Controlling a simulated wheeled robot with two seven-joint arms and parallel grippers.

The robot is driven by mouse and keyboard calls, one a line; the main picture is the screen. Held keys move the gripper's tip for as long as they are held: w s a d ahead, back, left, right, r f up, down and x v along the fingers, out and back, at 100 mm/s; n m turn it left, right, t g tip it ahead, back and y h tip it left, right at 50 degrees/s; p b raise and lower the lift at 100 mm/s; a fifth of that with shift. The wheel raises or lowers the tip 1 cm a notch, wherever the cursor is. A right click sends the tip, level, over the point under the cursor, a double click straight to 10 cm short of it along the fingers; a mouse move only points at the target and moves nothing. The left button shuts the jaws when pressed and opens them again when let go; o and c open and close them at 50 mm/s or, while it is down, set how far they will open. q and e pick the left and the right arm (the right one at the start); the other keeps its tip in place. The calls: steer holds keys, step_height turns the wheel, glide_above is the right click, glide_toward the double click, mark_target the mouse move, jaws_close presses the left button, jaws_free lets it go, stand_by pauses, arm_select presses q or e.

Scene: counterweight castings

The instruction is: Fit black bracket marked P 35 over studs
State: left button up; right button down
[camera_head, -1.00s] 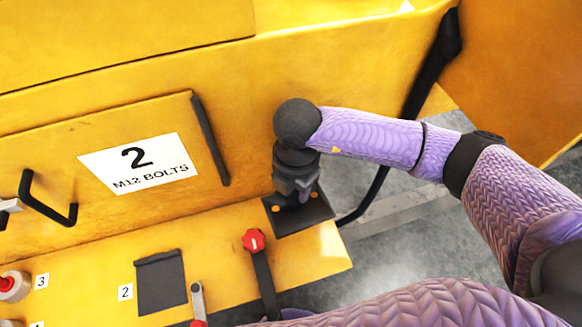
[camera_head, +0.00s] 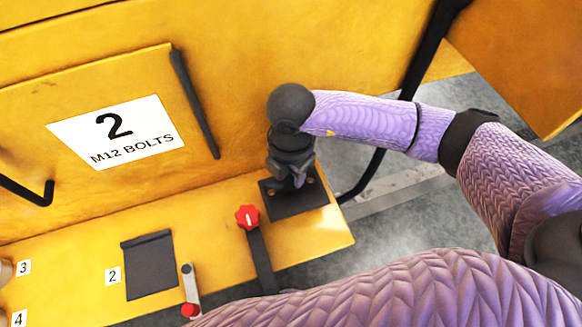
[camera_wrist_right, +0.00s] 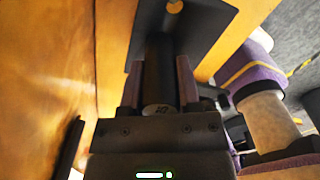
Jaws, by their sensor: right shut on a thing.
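A flat black bracket plate (camera_head: 283,207) with an upright black post is at the right end of the yellow ledge. My right gripper (camera_head: 288,178) points down above the plate, shut on the post. The right wrist view shows the post (camera_wrist_right: 159,60) between the two fingers (camera_wrist_right: 159,85), with a pale round mark on its near end, too small to read. The plate (camera_wrist_right: 209,22) shows beyond it, with a yellow round spot that looks like a hole. I cannot make out studs, or whether the plate rests flat on the ledge. My left gripper is not in view.
The yellow ledge (camera_head: 200,226) carries a red knob on a black bar (camera_head: 248,217), a black flap (camera_head: 149,266) by a label 2, and a red-tipped lever (camera_head: 188,290). A yellow wall with a "2 M12 BOLTS" sign (camera_head: 116,132) rises behind. Grey floor lies right of the ledge.

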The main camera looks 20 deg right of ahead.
steer(key=shift+f+b, duration=1.5)
steer(key=shift+f, duration=0.75)
stand_by(0.4)
steer(key=shift+c, duration=1.2)
jaws_free()
steer(key=shift+d, duration=0.1)
step_height(320, 180, up, 10)
steer(key=p, duration=0.2)
steer(key=shift+p, duration=0.35)
step_height(320, 180, up, 7)
steer(key=p, duration=0.6)
steer(key=shift+r, duration=0.15)
steer(key=shift+r+p, duration=0.35)
